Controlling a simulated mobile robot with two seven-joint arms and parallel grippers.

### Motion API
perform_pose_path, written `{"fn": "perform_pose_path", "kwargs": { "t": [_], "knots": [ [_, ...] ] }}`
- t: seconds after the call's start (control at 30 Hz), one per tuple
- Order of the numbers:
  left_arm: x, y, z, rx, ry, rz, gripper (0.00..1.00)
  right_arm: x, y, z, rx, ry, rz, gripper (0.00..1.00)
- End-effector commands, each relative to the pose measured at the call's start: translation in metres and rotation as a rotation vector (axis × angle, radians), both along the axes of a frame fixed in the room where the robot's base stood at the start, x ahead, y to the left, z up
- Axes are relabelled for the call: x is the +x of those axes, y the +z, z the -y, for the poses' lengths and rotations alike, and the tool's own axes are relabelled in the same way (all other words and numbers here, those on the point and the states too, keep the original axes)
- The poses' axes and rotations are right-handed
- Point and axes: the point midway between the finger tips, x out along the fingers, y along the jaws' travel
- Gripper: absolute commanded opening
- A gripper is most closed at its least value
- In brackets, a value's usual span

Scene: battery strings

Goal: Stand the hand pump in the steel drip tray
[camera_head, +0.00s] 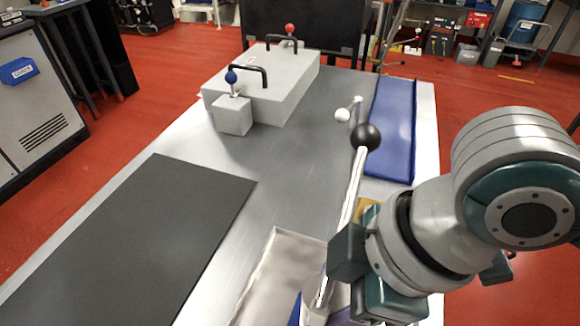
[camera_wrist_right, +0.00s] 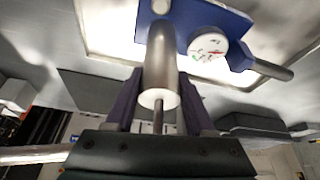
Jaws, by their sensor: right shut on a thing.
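The hand pump (camera_head: 357,178) has a long steel lever with a black ball at its top end. In the right wrist view its grey cylinder (camera_wrist_right: 162,60), blue base plate and white round gauge show. My right gripper (camera_head: 320,288) is shut on the pump's body, with its dark fingers on either side of the cylinder. The steel drip tray (camera_head: 262,262) lies at the front of the bench, and its rim (camera_wrist_right: 85,30) shows behind the pump in the wrist view. The pump's base is over the tray; I cannot tell whether it touches the floor. My left gripper is out of view.
A black mat (camera_head: 140,235) lies left of the tray. A grey block (camera_head: 265,88) with black handles and a smaller block (camera_head: 233,116) stand at the back. A blue tray (camera_head: 390,130) lies along the right edge. A white ball (camera_head: 342,115) on a stick is near it.

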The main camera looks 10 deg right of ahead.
Motion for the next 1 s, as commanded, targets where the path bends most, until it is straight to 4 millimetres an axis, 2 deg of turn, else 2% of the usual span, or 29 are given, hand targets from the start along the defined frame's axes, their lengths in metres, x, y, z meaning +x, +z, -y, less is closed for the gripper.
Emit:
{"fn": "perform_pose_path", "kwargs": {
  "t": [0.27, 0.3, 0.57, 0.83, 1.0],
  "knots": [
    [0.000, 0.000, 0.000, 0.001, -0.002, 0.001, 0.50, 0.001, 0.000, -0.002, 0.007, -0.001, 0.004, 0.00],
    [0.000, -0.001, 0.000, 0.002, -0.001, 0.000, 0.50, 0.000, -0.003, 0.000, 0.000, 0.000, 0.000, 0.55],
    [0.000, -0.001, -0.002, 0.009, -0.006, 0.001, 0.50, 0.000, -0.002, 0.000, 0.000, 0.000, 0.000, 0.84],
    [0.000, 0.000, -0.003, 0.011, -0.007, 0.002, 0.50, 0.000, 0.000, 0.000, 0.001, 0.000, 0.000, 0.84],
    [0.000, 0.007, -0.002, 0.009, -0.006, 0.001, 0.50, -0.002, 0.021, 0.007, 0.000, -0.002, 0.002, 0.84]
  ]
}}
